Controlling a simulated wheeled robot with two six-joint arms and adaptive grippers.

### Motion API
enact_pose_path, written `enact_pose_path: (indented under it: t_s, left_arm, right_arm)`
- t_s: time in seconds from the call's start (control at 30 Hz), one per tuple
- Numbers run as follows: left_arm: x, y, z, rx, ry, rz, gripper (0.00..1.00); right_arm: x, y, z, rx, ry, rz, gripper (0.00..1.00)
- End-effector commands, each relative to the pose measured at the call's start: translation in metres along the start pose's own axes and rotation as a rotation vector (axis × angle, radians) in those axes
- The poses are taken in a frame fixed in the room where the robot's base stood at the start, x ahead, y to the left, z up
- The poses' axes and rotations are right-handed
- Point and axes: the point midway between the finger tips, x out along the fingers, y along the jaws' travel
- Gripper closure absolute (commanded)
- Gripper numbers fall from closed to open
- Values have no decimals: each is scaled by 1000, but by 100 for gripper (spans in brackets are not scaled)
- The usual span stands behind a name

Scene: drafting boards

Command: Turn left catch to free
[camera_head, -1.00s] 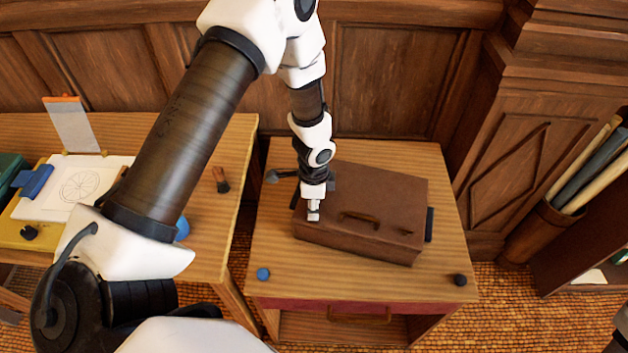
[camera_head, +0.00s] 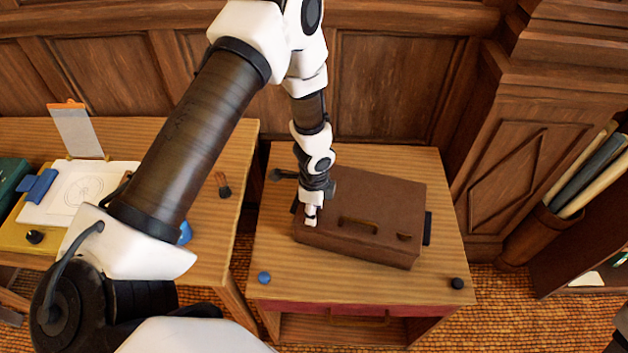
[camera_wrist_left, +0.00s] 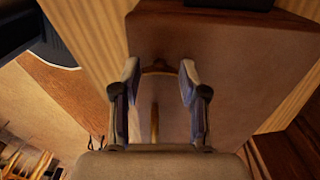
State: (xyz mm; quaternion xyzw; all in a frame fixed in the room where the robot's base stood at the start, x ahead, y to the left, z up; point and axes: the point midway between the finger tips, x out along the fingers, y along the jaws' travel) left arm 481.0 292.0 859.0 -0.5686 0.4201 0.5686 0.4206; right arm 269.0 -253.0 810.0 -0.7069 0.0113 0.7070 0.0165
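A brown case (camera_head: 375,200) lies on the wooden stand. A handle (camera_head: 358,223) and the right catch (camera_head: 404,237) show on it. My left gripper (camera_head: 310,219) points down at the case's front left part and hides the left catch in the head view. In the left wrist view my left gripper (camera_wrist_left: 159,72) is open, its two fingers apart over the case (camera_wrist_left: 210,40). A small curved brown piece (camera_wrist_left: 157,68), apparently the left catch, lies between the fingertips. I cannot tell whether they touch it. My right gripper is not in view.
The stand (camera_head: 360,284) has a blue knob (camera_head: 264,278) and a black knob (camera_head: 457,283) near its front corners. A desk (camera_head: 215,255) with drawing things is at left. Rolls (camera_head: 590,165) stand in a holder at right. Bare stand top lies in front of the case.

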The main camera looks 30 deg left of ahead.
Motion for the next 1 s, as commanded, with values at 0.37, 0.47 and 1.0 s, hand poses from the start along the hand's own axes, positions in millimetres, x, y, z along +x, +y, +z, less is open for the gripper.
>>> enact_pose_path:
  t_s: [0.37,0.47,1.0]
  left_arm:
    - [-2,0,0,-1,0,0,35]
    - [-12,-1,0,-1,0,-1,35]
    - [-119,0,0,-2,1,0,35]
  right_arm:
    - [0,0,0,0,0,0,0]
    - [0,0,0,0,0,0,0]
    - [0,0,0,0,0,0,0]
